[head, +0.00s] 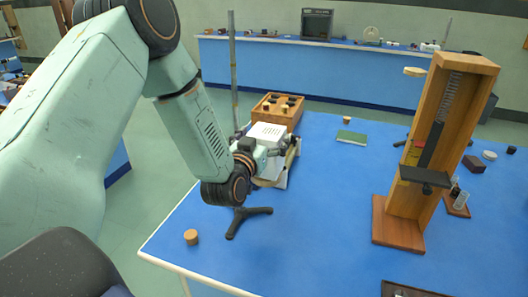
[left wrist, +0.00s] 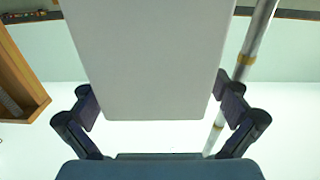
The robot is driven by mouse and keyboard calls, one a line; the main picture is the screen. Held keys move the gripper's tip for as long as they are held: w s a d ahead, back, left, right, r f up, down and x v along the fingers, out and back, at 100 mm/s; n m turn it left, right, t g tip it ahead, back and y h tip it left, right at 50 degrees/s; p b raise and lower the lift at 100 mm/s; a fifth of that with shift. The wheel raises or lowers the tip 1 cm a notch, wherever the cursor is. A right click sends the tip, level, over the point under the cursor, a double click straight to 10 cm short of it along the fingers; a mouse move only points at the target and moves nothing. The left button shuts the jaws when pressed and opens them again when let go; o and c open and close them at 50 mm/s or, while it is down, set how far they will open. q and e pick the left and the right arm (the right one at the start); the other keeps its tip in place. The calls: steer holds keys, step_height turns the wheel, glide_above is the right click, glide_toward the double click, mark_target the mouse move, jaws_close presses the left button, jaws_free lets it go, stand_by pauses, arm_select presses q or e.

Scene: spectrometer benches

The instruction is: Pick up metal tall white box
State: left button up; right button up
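The tall white box (head: 268,132) is near the left side of the blue table in the head view, with a vented top. My left gripper (head: 273,155) reaches it from the left and hides part of its side. I cannot tell whether the box's base rests on the table. My right gripper is not in view.
A wooden case (head: 278,108) with dark items stands just behind the box. A metal rod (head: 233,70) rises beside my arm, and a black tripod foot (head: 247,220) lies in front. A tall wooden apparatus (head: 440,150) stands at right. The blue tabletop (head: 315,220) between is clear.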

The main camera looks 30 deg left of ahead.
arm_select(q)
steer(key=shift+w+d+f, duration=0.15)
steer(key=shift+w+d, duration=0.25)
steer(key=shift+w, duration=0.1)
steer(key=c, duration=0.5)
steer(key=shift+c, duration=0.5)
steer(key=shift+s+a, duration=0.3)
steer(key=shift+s, duration=0.05)
steer(key=c, duration=0.4)
steer(key=shift+w+d, duration=0.1)
steer(key=shift+w, duration=0.05)
steer(key=c, duration=0.4)
steer(key=shift+w+d, duration=0.1)
steer(key=shift+w, duration=0.1)
steer(key=shift+s+a+r, duration=0.2)
steer(key=shift+r, duration=0.45)
step_height(320, 180, up, 2)
steer(key=shift+r, duration=0.15)
steer(key=p+v, duration=0.6)
steer(key=v, duration=1.2)
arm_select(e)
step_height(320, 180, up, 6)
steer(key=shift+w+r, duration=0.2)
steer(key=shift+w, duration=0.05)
